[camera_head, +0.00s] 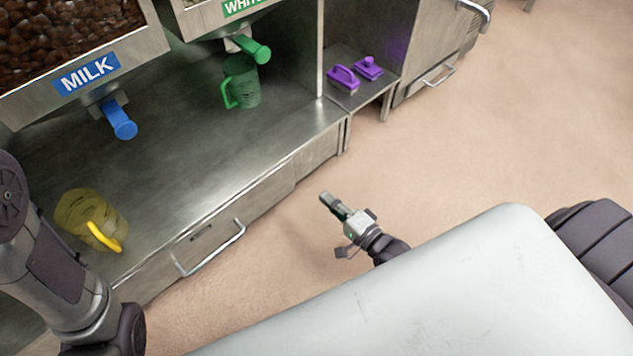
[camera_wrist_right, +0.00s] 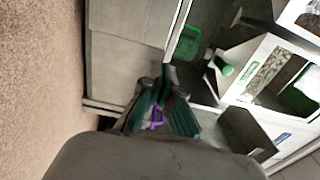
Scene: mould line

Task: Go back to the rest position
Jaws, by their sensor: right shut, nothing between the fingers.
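My right gripper (camera_head: 326,200) is shut and empty, in the middle of the head view. It hangs over the floor in front of the counter, apart from everything. In the right wrist view its fingertips (camera_wrist_right: 163,78) are together, with a bit of purple (camera_wrist_right: 157,118) showing between the finger links. My left arm (camera_head: 60,270) comes in at the left edge of the head view; its gripper is out of view.
The steel counter (camera_head: 190,170) has a yellow jug (camera_head: 78,212) and a green jug (camera_head: 246,85) on it. A blue tap (camera_head: 122,121) and a green tap (camera_head: 254,50) hang above. Purple tools (camera_head: 343,78) lie on a side shelf. The floor (camera_head: 500,130) at right is clear.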

